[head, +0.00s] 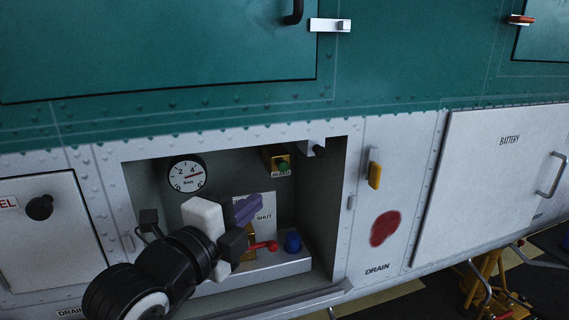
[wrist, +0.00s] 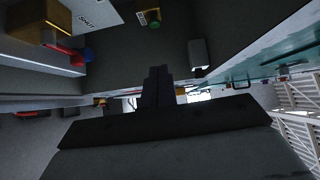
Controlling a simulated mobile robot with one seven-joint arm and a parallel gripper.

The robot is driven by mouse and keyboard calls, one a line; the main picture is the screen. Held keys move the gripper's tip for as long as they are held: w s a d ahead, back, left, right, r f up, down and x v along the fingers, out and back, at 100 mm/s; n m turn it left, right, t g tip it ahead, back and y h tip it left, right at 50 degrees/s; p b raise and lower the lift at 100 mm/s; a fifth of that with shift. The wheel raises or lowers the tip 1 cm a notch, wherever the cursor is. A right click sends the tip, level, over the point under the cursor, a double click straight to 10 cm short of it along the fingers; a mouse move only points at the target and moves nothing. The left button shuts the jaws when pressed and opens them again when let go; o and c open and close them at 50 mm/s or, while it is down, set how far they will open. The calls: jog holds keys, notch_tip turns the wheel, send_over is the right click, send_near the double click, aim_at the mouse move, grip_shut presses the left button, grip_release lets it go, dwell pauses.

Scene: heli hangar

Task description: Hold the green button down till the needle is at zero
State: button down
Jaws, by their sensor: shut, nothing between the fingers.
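The green button (head: 283,165) sits on a small yellow-faced box at the back of an open bay in the aircraft's side. It also shows in the wrist view (wrist: 154,25) near the top. The round white gauge (head: 187,174) is to its left; its red needle points right, between 4 and 6 as far as I can tell. My gripper (head: 256,202) has purple fingers, closed together and empty. In the head view it is below and left of the button, and apart from it. In the wrist view the fingers (wrist: 157,72) point up, below the button.
A red lever (head: 264,246) and blue knob (head: 292,242) are low in the bay, close to my gripper. A placard reading SHUT (head: 266,203) is behind the fingers. A dark-ended fitting (head: 318,150) juts out at the bay's upper right.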

jog(key=shift+s, duration=0.15)
jog(key=shift+d, duration=0.1)
jog(key=p, duration=0.3)
send_near(288, 166)
jog(key=w+d, duration=0.1)
jog(key=d, duration=0.3)
jog(key=w, duration=0.2)
jog(key=w+a+p, duration=0.1)
jog(key=w, duration=0.1)
